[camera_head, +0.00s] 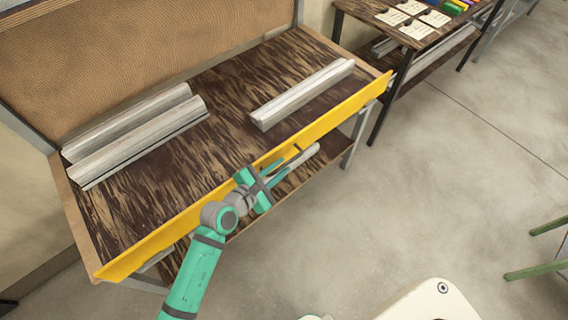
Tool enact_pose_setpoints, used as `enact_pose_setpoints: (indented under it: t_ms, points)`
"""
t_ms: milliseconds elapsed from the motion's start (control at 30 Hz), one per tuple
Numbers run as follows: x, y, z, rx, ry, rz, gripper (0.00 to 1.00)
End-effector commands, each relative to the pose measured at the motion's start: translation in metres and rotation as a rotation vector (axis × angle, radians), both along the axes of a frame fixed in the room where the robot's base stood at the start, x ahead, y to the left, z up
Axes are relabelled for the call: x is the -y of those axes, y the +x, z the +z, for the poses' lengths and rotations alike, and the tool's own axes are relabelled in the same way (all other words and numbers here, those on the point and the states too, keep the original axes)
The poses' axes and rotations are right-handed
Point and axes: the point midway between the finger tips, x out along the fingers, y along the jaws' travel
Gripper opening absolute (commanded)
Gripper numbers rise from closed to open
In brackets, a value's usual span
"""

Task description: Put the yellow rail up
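The yellow rail (335,114) is a long flat strip along the whole front edge of the wooden bench (215,150). It runs from the lower left to the upper right, with its broad face toward me. I cannot tell for certain from this angle how far it is tilted. My gripper (274,180) is in front of the rail's middle, at the bench's near side, and overlaps the rail in the picture. I cannot tell whether it touches the rail. Its fingers are small and partly hidden, so their opening is unclear.
Two grey profiles (140,137) lie at the back left of the bench, and another profile (303,93) lies at the right. A lower shelf (325,153) shows under the rail. A side table (385,32) with cards stands beyond.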

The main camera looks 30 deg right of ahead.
Motion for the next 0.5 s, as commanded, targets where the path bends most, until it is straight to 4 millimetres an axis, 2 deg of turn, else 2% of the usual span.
enact_pose_setpoints:
  t_ms: [200,500]
  points:
    - [-0.033,-0.012,0.012,0.000,0.002,0.005,0.17]
    - [-0.063,-0.025,0.023,0.001,0.003,0.003,0.17]
